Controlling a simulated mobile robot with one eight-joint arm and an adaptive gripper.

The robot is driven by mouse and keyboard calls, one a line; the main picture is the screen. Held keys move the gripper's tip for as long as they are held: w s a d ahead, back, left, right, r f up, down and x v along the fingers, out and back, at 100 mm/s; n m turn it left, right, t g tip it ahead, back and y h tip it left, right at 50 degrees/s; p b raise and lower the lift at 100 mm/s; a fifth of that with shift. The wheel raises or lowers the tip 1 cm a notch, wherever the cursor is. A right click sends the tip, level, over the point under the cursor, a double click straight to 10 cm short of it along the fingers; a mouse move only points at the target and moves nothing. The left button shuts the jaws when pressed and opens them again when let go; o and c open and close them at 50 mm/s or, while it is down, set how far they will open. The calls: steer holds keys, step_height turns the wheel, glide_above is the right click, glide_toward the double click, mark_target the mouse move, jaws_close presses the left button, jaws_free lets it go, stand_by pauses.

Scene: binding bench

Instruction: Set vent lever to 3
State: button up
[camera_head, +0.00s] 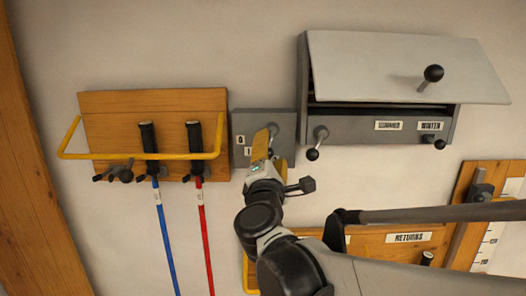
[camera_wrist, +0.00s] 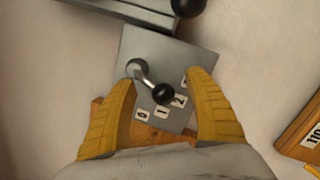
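The vent lever is on a grey wall plate (camera_head: 285,125), which also shows in the wrist view (camera_wrist: 160,48). In the wrist view the lever (camera_wrist: 146,77) runs from a round pivot to a black ball knob (camera_wrist: 163,94), down and to the right. Labels 0, 1 and 2 show in an arc beyond the knob; a further mark is partly covered by the right finger. The knob points towards 1 and 2; I cannot tell its exact setting. My gripper (camera_wrist: 160,80), also in the head view (camera_head: 263,148), is open, its yellow fingers on either side of the knob, no contact visible.
A grey box with a tilted lid (camera_head: 410,65) and black knobs is at upper right. A wooden rack (camera_head: 105,105) with a yellow rail and blue and red rods is at left.

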steer(key=shift+a+f, duration=0.1)
steer(key=shift+a, duration=0.2)
steer(key=shift+s+a+f, duration=0.1)
steer(key=shift+s, duration=0.1)
steer(key=v, duration=1.1)
steer(key=shift+s, duration=0.25)
